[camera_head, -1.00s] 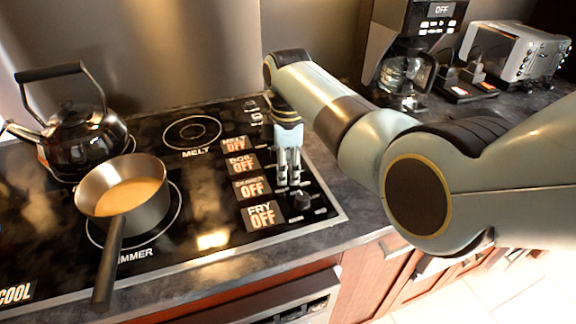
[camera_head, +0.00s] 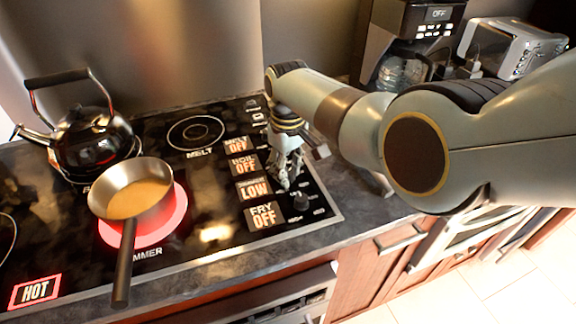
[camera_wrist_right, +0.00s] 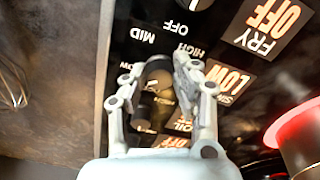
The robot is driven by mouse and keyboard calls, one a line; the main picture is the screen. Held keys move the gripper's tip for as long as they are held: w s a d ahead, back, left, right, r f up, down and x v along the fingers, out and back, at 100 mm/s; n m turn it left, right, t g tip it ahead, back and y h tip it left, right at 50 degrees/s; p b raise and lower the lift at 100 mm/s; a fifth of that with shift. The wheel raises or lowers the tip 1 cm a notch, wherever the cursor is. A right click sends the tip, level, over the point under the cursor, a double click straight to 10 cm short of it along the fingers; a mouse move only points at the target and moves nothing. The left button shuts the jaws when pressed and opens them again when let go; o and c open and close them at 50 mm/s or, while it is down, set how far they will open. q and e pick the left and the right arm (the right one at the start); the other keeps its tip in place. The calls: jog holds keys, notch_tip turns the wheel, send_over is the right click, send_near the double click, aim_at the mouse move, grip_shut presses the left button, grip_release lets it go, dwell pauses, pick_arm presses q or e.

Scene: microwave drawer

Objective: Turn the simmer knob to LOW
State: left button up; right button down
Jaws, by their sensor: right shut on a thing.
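My right gripper (camera_head: 287,180) reaches down onto the knob row at the right side of the stove. In the right wrist view, its two fingers (camera_wrist_right: 165,72) are shut around the dark simmer knob (camera_wrist_right: 157,78). In the head view the fingers hide that knob. The simmer display (camera_head: 254,190) reads LOW, and it also reads LOW in the wrist view (camera_wrist_right: 227,82). The simmer burner (camera_head: 176,214) glows red under a saucepan (camera_head: 130,179) of orange-brown liquid. My left gripper is not in view.
The MELT, BOIL and FRY (camera_head: 264,216) displays read OFF. The fry knob (camera_head: 301,202) stands close in front of my gripper. A black kettle (camera_head: 92,143) is at the back left. A lit HOT sign (camera_head: 35,291) shows at the front left. A coffee maker (camera_head: 405,40) and toaster (camera_head: 515,48) stand behind my arm.

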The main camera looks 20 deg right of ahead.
jog(key=shift+m+p, duration=0.3)
jog(key=shift+m, duration=1.2)
jog(key=c, duration=1)
grip_release()
notch_tip(320, 180, up, 12)
